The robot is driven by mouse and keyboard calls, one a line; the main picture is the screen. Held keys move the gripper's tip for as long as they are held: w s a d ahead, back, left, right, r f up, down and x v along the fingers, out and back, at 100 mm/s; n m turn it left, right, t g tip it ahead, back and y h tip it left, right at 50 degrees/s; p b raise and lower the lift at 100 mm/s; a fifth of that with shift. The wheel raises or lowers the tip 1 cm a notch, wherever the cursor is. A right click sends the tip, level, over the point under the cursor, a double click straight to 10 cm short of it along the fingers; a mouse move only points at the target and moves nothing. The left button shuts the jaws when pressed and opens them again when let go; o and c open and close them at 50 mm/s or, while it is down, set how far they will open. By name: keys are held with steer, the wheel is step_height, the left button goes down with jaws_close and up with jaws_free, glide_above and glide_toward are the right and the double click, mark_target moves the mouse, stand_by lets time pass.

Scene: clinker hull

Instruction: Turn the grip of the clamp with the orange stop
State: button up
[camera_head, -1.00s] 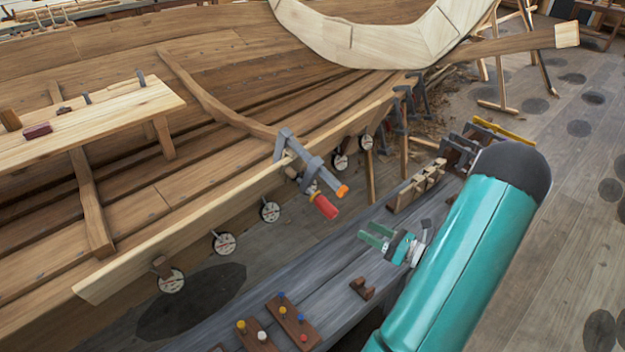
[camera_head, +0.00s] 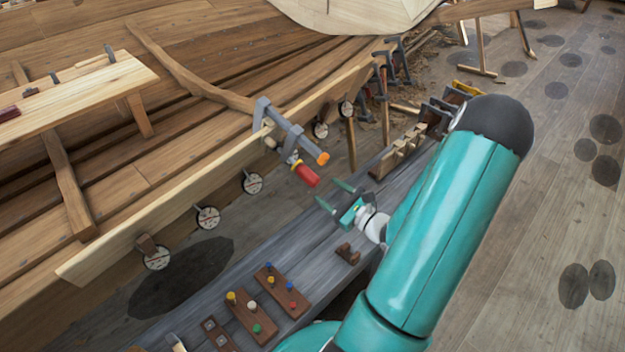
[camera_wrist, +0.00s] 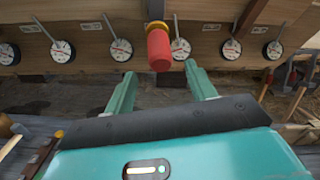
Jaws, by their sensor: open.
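A grey clamp (camera_head: 287,132) sits on the edge of the hull's upper plank, with an orange stop (camera_head: 322,158) at the end of its bar. Its red grip (camera_head: 306,174) hangs below, tilted down to the right, with a yellow collar at its top. My gripper (camera_head: 331,194) is open and empty, just right of and below the grip, apart from it. In the wrist view the red grip (camera_wrist: 159,50) shows ahead of my gripper (camera_wrist: 160,72), between the lines of its two fingers. The orange stop cannot be made out there.
Round dials (camera_head: 252,183) line the plank below the clamp. A grey bench (camera_head: 225,296) under my arm carries peg boards (camera_head: 280,290), a small brown block (camera_head: 347,254) and a wooden rack (camera_head: 402,150). More dark clamps (camera_head: 398,62) stand behind. Floor to the right is open.

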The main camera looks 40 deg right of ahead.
mark_target(318, 183)
steer(key=w, duration=0.7)
steer(key=shift+w+a, duration=0.15)
steer(key=shift+w, duration=0.05)
steer(key=c, duration=1)
